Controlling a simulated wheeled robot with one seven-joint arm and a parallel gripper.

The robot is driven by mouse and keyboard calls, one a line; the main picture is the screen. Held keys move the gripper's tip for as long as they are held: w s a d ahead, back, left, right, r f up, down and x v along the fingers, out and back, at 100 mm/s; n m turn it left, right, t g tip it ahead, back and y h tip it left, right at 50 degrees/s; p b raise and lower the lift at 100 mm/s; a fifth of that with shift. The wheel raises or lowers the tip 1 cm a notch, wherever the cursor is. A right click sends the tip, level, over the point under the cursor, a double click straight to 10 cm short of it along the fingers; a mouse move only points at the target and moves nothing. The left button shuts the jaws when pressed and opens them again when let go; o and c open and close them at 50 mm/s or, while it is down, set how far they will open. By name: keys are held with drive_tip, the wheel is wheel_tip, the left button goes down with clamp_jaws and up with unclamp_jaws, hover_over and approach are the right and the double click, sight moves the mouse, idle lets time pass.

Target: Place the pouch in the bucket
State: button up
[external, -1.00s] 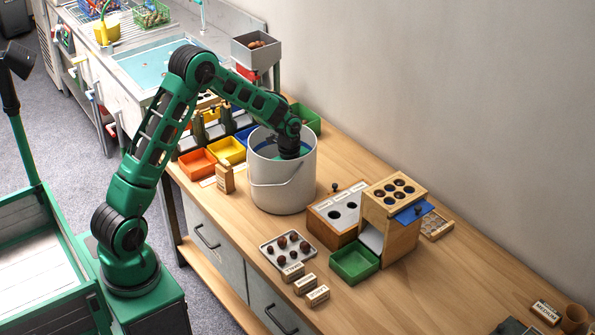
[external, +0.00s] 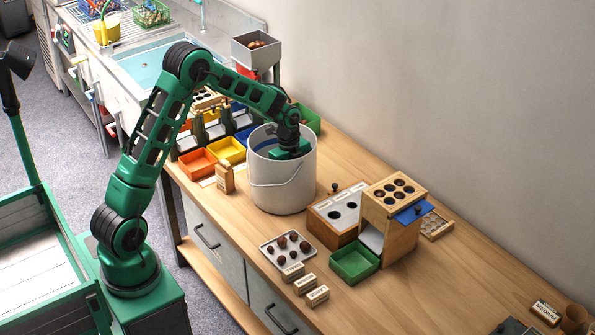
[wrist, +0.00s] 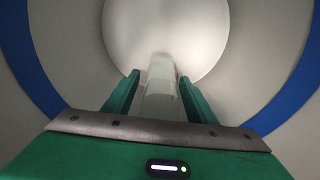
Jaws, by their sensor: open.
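The white bucket (external: 283,183) stands upright on the wooden bench, its handle hanging on the near side. My gripper (wrist: 152,82) points down into the bucket, and its fingers are hidden behind the bucket wall in the external view. In the wrist view its two green fingers are spread apart. A pale, whitish pouch (wrist: 160,90) lies in the bucket between and beyond the fingers, with its far end near the pale bucket floor (wrist: 185,30). I cannot tell whether a finger touches it.
A tray of chestnuts (external: 287,246), small labelled blocks (external: 305,284), a green bin (external: 355,263) and a wooden box with holes (external: 392,215) stand right of the bucket. Orange (external: 198,163) and yellow bins (external: 227,150) stand left. The bench's right part is mostly clear.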

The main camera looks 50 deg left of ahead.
drive_tip(key=r, duration=0.5)
drive_tip(key=a+r, duration=0.1)
drive_tip(key=r, duration=0.2)
drive_tip(key=shift+r, duration=0.45)
